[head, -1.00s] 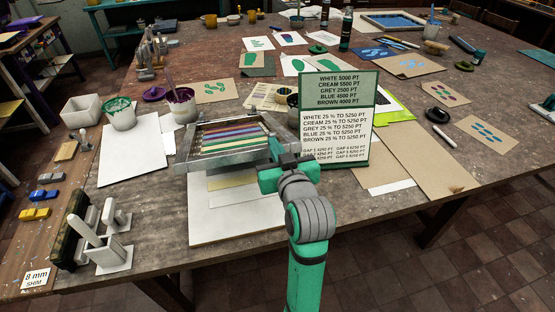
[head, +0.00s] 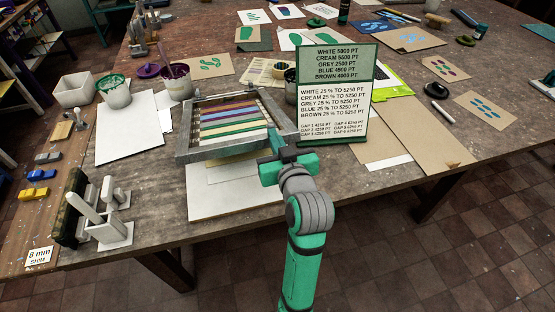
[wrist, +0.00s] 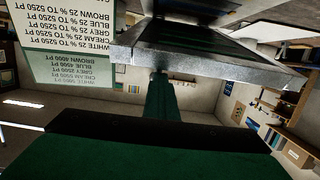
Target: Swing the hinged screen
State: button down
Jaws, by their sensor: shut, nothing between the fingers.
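The hinged screen (head: 184,153) is a grey-framed panel with coloured stripes inside, left of centre on the table in the head view. Its front edge stands above the white sheet and pale strips beneath. My gripper (head: 283,155) is at its right front corner, shut and empty. In the wrist view, which is upside down, the grey frame (wrist: 205,46) fills the upper right. My dark green gripper finger (wrist: 160,95) reaches to its edge and seems to touch it.
A green-and-white sign board (head: 335,100) stands close behind and right of my gripper. Paint pots (head: 117,93) and a white sheet (head: 130,133) lie left of the screen. Grey upright blocks (head: 108,228) stand at the front left. Brown card (head: 425,140) lies right.

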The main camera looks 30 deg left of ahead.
jog(key=shift+s+d+f, duration=0.3)
jog(key=shift+d+f, duration=0.15)
jog(key=shift+f, duration=1.8)
jog(key=shift+s+d+f, duration=0.35)
jog(key=shift+d+f, duration=0.15)
jog(key=shift+f, duration=1.7)
jog(key=shift+s+d+f, duration=0.3)
jog(key=shift+d+f, duration=0.15)
jog(key=shift+f, duration=1.8)
jog(key=c, duration=2.5)
grip_release()
jog(key=shift+s+d+f, duration=0.1)
jog(key=shift+d+f, duration=0.05)
jog(key=shift+f, duration=1.1)
jog(key=shift+c, duration=0.2)
jog(key=o, duration=0.4)
jog(key=shift+o, duration=0.5)
jog(key=shift+s+d+f, duration=0.15)
jog(key=shift+s+d, duration=0.25)
jog(key=v, duration=1)
jog(key=shift+s+r, duration=0.2)
jog(key=shift+r, duration=0.25)
